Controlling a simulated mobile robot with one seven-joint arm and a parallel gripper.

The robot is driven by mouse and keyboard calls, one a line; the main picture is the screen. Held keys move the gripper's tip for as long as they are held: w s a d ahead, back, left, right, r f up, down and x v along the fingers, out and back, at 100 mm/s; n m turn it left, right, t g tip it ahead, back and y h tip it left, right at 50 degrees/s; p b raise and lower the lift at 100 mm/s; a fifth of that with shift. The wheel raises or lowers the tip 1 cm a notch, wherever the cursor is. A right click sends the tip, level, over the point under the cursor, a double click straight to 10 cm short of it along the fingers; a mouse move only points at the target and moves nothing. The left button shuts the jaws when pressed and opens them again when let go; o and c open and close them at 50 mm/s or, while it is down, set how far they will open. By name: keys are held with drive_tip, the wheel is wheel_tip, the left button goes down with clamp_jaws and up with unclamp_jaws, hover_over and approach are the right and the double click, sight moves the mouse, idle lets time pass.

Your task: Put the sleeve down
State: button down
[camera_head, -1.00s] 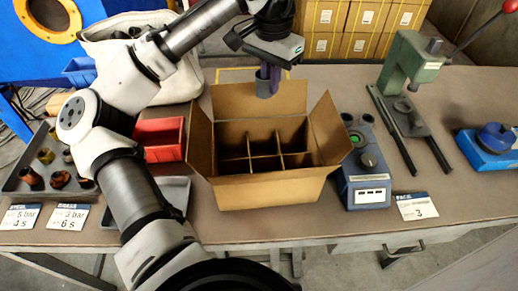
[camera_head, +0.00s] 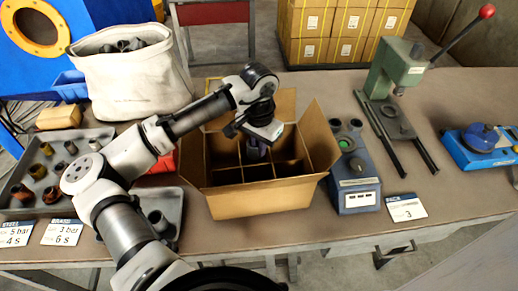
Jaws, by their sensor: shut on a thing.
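My gripper (camera_head: 256,144) points down into the open cardboard box (camera_head: 262,203), over the middle of its divided inside, toward the back row. It is shut on a grey sleeve (camera_head: 257,154), of which only a little shows below the fingers. The sleeve seems to be at or inside the back middle compartment. I cannot tell whether it touches the bottom. The compartments that I can see into look empty, but my arm hides the back left part.
A grey tray (camera_head: 75,205) of sleeves lies at left. A smaller tray (camera_head: 178,235) holds a grey sleeve left of the box. A white bag (camera_head: 125,85) stands behind. A blue gauge unit (camera_head: 358,192) stands close right of the box, then a green press (camera_head: 398,75).

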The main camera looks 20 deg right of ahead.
drive_tip(key=shift+f, duration=0.9)
drive_tip(key=shift+f, duration=0.6)
drive_tip(key=c, duration=1.6)
unclamp_jaws()
drive_tip(key=shift+o, duration=0.2)
wheel_tip(320, 180, up, 13)
drive_tip(key=shift+r+b, duration=0.15)
drive_tip(key=shift+b, duration=0.8)
